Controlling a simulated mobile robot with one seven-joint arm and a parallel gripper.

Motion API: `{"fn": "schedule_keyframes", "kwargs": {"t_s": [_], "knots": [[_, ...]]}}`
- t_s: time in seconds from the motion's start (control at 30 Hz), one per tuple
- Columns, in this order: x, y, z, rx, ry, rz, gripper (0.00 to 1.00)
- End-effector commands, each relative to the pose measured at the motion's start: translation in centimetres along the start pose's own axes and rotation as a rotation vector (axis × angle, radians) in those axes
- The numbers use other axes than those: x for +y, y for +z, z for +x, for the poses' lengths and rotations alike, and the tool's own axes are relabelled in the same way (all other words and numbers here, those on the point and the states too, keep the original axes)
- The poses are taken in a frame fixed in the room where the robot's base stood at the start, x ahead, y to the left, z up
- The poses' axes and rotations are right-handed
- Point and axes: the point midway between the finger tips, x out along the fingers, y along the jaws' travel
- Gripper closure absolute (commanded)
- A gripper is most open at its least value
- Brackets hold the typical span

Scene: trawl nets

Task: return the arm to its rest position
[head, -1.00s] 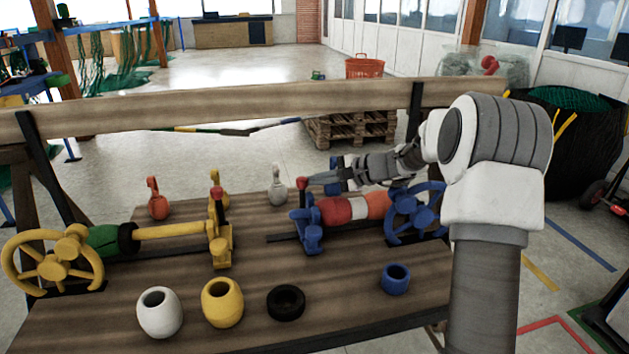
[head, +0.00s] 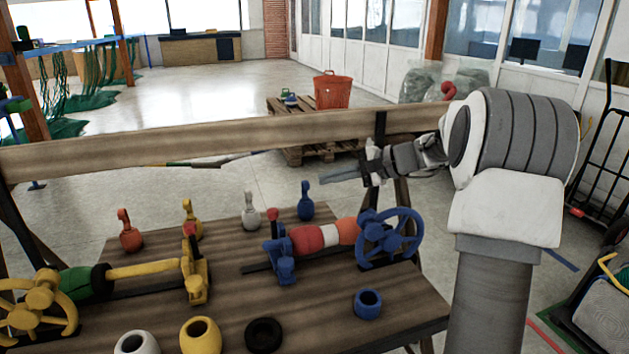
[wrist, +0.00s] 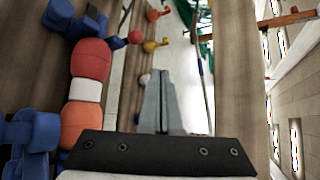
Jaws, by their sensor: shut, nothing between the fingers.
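My gripper (head: 325,178) is shut and empty. In the head view it points left, above the back of the wooden bench (head: 225,275) and in front of the raised back plank. In the wrist view its closed fingers (wrist: 161,105) show at the centre with nothing between them. My arm reaches in from the right side of the head view. It is clear of the blue clamp stand (head: 282,262) and the red, white and orange roller (head: 322,237) below it. The blue handwheel (head: 390,238) is below the wrist.
The back plank (head: 200,134) runs behind the gripper. Red (head: 130,232), yellow, grey and blue (head: 305,203) handled pieces stand along the bench's rear. White, yellow (head: 200,338), black and blue rings lie in front. A yellow handwheel (head: 38,303) is at left. Open floor lies beyond.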

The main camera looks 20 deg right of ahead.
Motion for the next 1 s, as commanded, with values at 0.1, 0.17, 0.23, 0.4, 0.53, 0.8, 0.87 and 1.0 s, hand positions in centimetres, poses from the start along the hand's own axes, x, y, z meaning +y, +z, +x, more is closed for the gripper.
{"fn": "schedule_keyframes", "kwargs": {"t_s": [0.1, 0.17, 0.23, 0.4, 0.53, 0.8, 0.87, 1.0], "knots": [[-0.1, 0.0, -0.6, 0.001, 0.000, 0.000, 1.00], [-0.1, 0.0, -0.6, 0.001, 0.000, 0.000, 1.00], [-0.1, -0.1, -0.6, 0.001, 0.000, 0.000, 1.00], [-0.1, -0.1, -0.6, 0.001, 0.000, 0.000, 1.00], [-0.1, -0.1, -0.6, 0.001, 0.000, 0.000, 1.00], [0.6, 5.1, 1.1, -0.013, 0.129, -0.120, 1.00], [1.3, 7.8, 1.8, -0.020, 0.201, -0.192, 1.00], [3.7, 14.1, 2.4, -0.027, 0.376, -0.384, 1.00]]}}
